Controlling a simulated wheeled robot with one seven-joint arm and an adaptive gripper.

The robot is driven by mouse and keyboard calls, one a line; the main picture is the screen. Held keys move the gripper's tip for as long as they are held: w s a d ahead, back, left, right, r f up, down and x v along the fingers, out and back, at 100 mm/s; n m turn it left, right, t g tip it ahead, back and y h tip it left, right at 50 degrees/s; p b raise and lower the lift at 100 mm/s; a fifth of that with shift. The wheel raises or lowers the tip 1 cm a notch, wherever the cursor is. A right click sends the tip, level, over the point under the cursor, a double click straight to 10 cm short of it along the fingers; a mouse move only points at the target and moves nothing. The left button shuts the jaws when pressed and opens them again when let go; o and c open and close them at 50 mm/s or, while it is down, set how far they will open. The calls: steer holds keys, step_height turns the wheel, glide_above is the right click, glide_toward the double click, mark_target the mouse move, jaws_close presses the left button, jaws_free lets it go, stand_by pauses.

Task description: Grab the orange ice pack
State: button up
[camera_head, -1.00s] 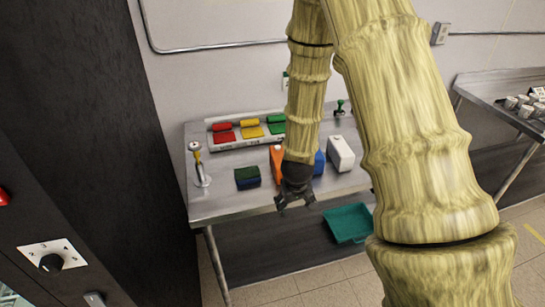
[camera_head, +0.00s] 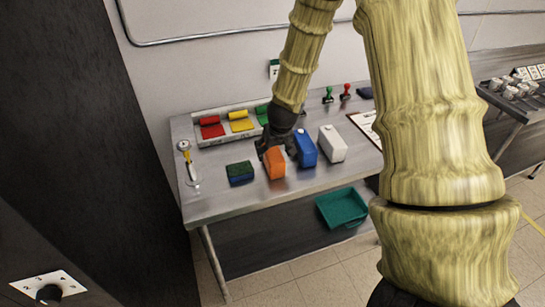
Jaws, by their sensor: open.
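The orange ice pack (camera_head: 275,164) stands on the metal table near its front edge, between a green-and-blue sponge and a blue pack. My gripper (camera_head: 273,150) is at the upper side of the orange pack, reaching down from behind it in the picture. Its dark fingers are open and cover part of the pack's top. I cannot tell whether they touch it.
The blue pack (camera_head: 304,148) stands close on the right, with a white pack (camera_head: 332,144) beyond it. The sponge (camera_head: 240,173) lies left. A tray of coloured items (camera_head: 208,141) lies behind. A teal bin (camera_head: 342,207) is below the table.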

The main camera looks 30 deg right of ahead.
mark_target(274, 152)
steer(key=shift+w+d+f, duration=0.1)
steer(key=shift+f, duration=0.2)
steer(key=shift+d+f, duration=0.1)
steer(key=shift+w+f+p, duration=0.2)
steer(key=shift+f+p, duration=0.1)
steer(key=shift+p, duration=0.15)
steer(key=shift+p+x, duration=0.6)
steer(key=shift+x, duration=1.6)
steer(key=shift+w+d+r, duration=0.1)
steer(key=shift+w, duration=0.05)
steer(key=c, duration=1.4)
steer(key=shift+r, duration=0.15)
